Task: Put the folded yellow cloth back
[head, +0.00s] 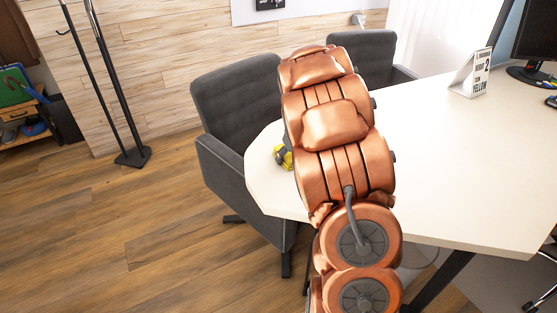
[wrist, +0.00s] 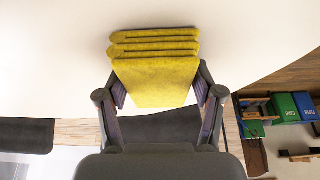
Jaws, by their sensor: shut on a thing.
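The folded yellow cloth (wrist: 155,82) is a neat stack of several layers in the wrist view. My gripper (wrist: 160,90) is shut on it, with one finger against each side. The folded layers stick out past the fingertips, over the white table top (wrist: 60,60). I cannot tell whether the cloth touches the table. In the head view a small yellow patch of the cloth (head: 284,157) shows beside my copper arm, near the left end of the white table (head: 440,180). The arm hides most of the gripper there.
A grey chair (head: 235,120) stands close against the table's left end, and another chair (head: 375,65) is behind it. A calendar sign (head: 472,75) and a monitor (head: 535,40) stand at the right. The middle of the table is clear. A black coat stand (head: 132,157) is at the left.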

